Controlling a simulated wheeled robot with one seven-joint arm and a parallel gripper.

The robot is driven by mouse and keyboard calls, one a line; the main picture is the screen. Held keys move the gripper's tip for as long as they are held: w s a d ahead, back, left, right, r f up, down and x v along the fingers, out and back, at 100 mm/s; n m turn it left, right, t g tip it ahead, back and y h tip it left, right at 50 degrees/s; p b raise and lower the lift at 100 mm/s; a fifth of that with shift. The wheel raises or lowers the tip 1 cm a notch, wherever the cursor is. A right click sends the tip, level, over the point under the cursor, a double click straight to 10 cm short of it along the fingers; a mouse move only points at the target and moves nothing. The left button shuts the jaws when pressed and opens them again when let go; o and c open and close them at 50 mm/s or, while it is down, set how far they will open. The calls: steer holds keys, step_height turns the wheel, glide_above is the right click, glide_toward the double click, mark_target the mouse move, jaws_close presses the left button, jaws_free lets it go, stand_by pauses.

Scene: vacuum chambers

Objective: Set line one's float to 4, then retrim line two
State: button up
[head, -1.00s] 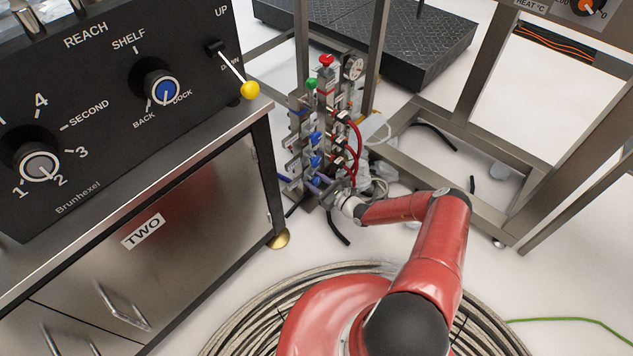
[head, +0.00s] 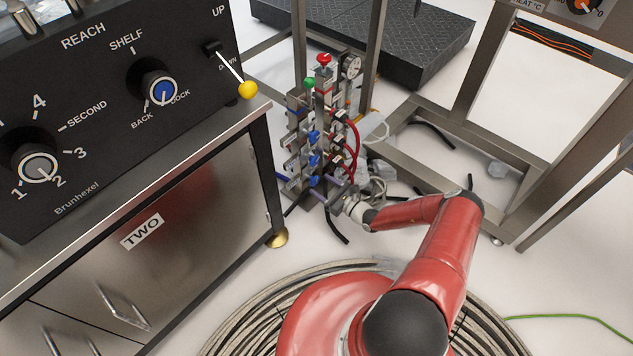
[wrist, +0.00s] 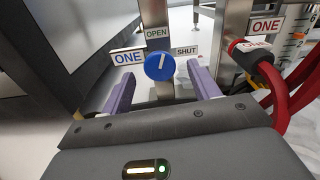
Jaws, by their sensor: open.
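In the wrist view a round blue knob (wrist: 159,66) with a white pointer line stands between the tips of my gripper (wrist: 162,86). Its plates read ONE, OPEN and SHUT, and the pointer is near OPEN. In the head view my gripper (head: 330,188) is low at the valve stand (head: 297,103), by the lowest of several blue knobs (head: 314,181).
A red-capped fitting (wrist: 250,49) labelled ONE and red hoses (wrist: 279,92) are close to the right of my gripper. A cabinet marked TWO (head: 141,231) stands left of the stand. A steel frame (head: 463,178) is at right. Coiled hose (head: 250,310) surrounds my base.

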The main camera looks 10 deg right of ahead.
steer(key=v, duration=0.3)
steer(key=shift+s+d, duration=0.15)
steer(key=shift+s, duration=0.15)
steer(key=s+a+r+n+g+h, duration=0.1)
steer(key=s+a+r+n+g, duration=0.15)
steer(key=r+n+g, duration=0.55)
steer(key=s+a+r+n+g, duration=0.1)
steer(key=s+a+r+n, duration=0.3)
steer(key=r, duration=0.9)
steer(key=s+a+r+n+g+h, duration=0.1)
steer(key=s+r+n+g, duration=0.1)
steer(key=r+n+g, duration=0.5)
steer(key=s+d+r+n+t+h, duration=0.2)
steer(key=s+r+n+t+h, duration=0.5)
steer(key=s+r, duration=1.5)
step_height(320, 180, up, 2)
steer(key=shift+d+r+n+h+p, duration=0.2)
steer(key=shift+n+h+p, duration=0.15)
steer(key=shift+n+h, duration=0.5)
steer(key=shift+s+f, duration=0.15)
